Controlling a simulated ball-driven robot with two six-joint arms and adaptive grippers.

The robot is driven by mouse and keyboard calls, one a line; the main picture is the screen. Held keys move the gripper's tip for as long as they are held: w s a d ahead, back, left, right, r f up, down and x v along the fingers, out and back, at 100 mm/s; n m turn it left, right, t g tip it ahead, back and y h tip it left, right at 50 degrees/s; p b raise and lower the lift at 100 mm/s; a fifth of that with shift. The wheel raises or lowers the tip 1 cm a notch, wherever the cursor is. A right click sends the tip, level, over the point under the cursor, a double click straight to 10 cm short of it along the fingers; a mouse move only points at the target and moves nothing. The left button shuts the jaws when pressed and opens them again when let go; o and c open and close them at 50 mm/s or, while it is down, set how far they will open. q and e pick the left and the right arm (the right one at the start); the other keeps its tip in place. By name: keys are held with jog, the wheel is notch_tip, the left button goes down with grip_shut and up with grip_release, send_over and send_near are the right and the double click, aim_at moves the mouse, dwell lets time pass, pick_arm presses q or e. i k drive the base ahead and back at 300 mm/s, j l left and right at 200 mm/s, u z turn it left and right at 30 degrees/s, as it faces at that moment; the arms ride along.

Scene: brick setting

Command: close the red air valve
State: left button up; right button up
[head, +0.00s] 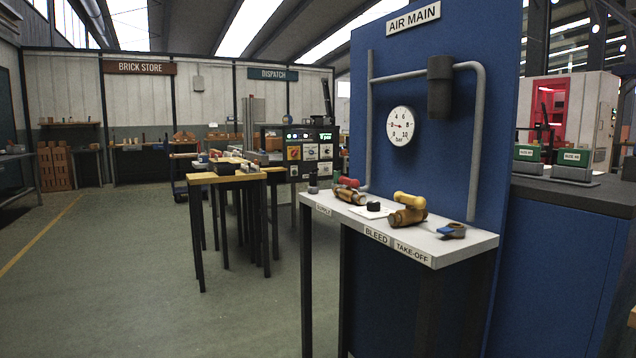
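The red air valve (348,190) is a brass body with a red handle, near the left end of a narrow white shelf (462,245) under the AIR MAIN sign (412,18). It is small in the head view, and I cannot tell whether its handle lies along or across the body. A brass valve with a yellow handle (408,208) sits further right on the shelf. A round pressure gauge (401,126) is on the blue panel above, its red needle pointing left near the zero. Neither of my grippers is in view.
A black knob (373,206) and a blue item with an orange-brown part (452,231) are also on the shelf. Grey pipe (478,140) runs on the blue panel (500,90). Wood-topped tables (225,178) stand left behind. The green floor (130,280) at left is clear.

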aim_at(355, 184)
jog(key=i+j, duration=0.4)
jog(key=i+j+z, duration=0.15)
jog(key=i+j, duration=0.7)
jog(key=j, duration=0.15)
jog(key=i+j+z, duration=0.15)
jog(key=i+j, duration=0.6)
jog(key=j, duration=0.25)
